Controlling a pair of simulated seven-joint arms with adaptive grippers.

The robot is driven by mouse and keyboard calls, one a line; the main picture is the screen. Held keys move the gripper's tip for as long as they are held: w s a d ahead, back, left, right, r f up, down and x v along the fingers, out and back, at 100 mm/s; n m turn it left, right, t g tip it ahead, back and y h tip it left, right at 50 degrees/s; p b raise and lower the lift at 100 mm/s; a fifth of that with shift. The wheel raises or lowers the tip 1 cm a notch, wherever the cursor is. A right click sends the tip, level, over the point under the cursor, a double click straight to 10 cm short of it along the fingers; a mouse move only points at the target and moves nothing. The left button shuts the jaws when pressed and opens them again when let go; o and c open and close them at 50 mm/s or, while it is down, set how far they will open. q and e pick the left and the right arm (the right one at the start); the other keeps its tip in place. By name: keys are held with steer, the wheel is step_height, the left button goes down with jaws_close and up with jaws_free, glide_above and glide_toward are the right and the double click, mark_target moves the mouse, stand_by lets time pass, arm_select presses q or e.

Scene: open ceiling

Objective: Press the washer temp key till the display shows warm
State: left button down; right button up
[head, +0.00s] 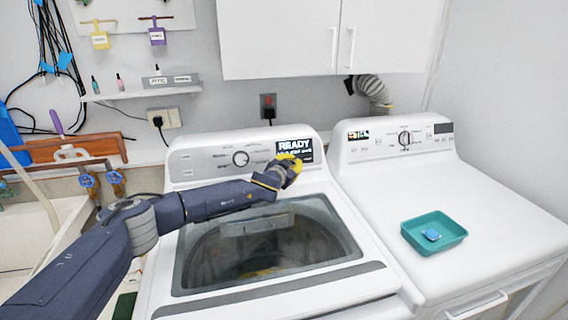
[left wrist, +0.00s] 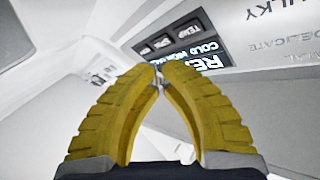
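The display reads READY in large letters; a smaller second line is partly hidden in the head view. In the left wrist view the display (left wrist: 205,60) shows COLD at the start of that line. The temp key (left wrist: 188,30) is a dark button in a row with a SPIN key (left wrist: 162,42) and another key. My left gripper (head: 297,162) is in front of the display's lower part, its yellow fingertips (left wrist: 158,70) together and empty. Contact with the panel cannot be told.
A white dryer (head: 500,200) stands to the right, with a teal tray (head: 410,228) holding a blue item (head: 432,234) on top. White cabinets (head: 330,35) hang above. A sink with blue-handled taps (head: 88,181) is at the left.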

arm_select(q)
steer(key=shift+w+a+f, duration=0.2)
steer(key=shift+w+f, duration=0.1)
steer(key=shift+w, duration=0.3)
steer(key=shift+w+a+f, duration=0.15)
steer(key=shift+w+f, duration=0.1)
steer(key=shift+w, duration=0.35)
steer(key=c, duration=2.1)
jaws_free()
steer(key=shift+w, duration=0.25)
jaws_close()
steer(key=shift+w+a+f, duration=0.1)
steer(key=shift+w, duration=0.1)
steer(key=shift+w+a+f, duration=0.1)
steer(key=shift+w, duration=0.15)
steer(key=shift+s, duration=0.1)
steer(key=shift+s+d+r, duration=0.2)
steer(key=shift+s+r, duration=0.05)
steer(key=shift+s, duration=0.3)
